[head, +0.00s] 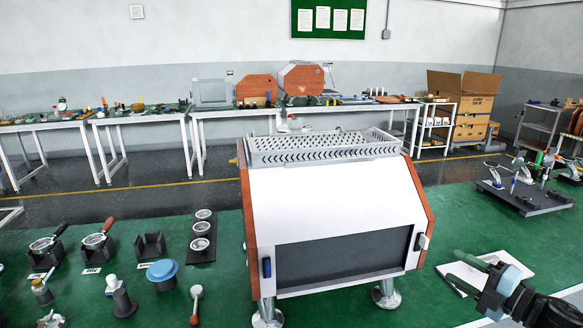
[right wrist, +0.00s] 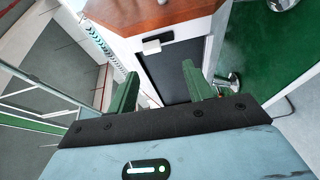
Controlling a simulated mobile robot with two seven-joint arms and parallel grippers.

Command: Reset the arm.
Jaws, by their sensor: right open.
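My right gripper (head: 464,272) shows at the lower right of the head view, its arm coming in from the right edge. Its green fingers are apart with nothing between them. In the right wrist view the two fingers (right wrist: 160,75) point toward the side of the espresso machine (head: 340,215), with a gap before it. The machine is white with wooden side panels and a dark front, and stands on metal feet on the green surface. My left gripper is not in the head view.
A white board (head: 486,266) lies beneath my right gripper. A dark stand with tools (head: 525,198) is at the right. Portafilters (head: 98,240), a dark rack with metal baskets (head: 201,236), a blue-topped round item (head: 162,273) and tampers lie at the left. Workbenches line the back wall.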

